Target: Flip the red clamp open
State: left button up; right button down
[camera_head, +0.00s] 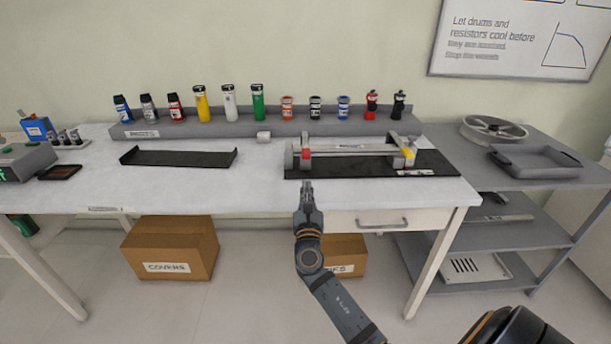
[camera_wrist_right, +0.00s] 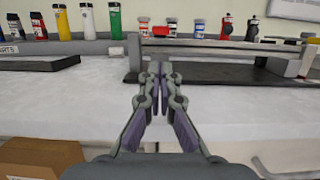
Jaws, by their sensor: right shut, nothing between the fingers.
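The red clamp (camera_head: 306,153) is on the left end of the grey chassis rig (camera_head: 350,149), which sits on a black mat (camera_head: 440,160) on the table. In the right wrist view the red clamp (camera_wrist_right: 161,31) shows small above my fingertips. A yellow clamp (camera_head: 408,152) is at the rig's right end. My right gripper (camera_head: 308,184) is shut and empty at the table's front edge, in front of the red clamp and apart from it. It also shows in the right wrist view (camera_wrist_right: 160,68). My left gripper is not in view.
A grey rack (camera_head: 200,127) with several coloured bottles and parts runs behind the rig. A black tray (camera_head: 178,158) lies to the left, with clear white table (camera_head: 240,187) between. A grey shelf (camera_head: 465,155) stands at the right. Cardboard boxes (camera_head: 170,250) are under the table.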

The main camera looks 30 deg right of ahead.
jog(key=x, duration=0.9)
jog(key=shift+w+d, duration=0.1)
jog(key=shift+w, duration=0.1)
jog(key=shift+r+p, duration=0.1)
jog(key=shift+p, duration=0.2)
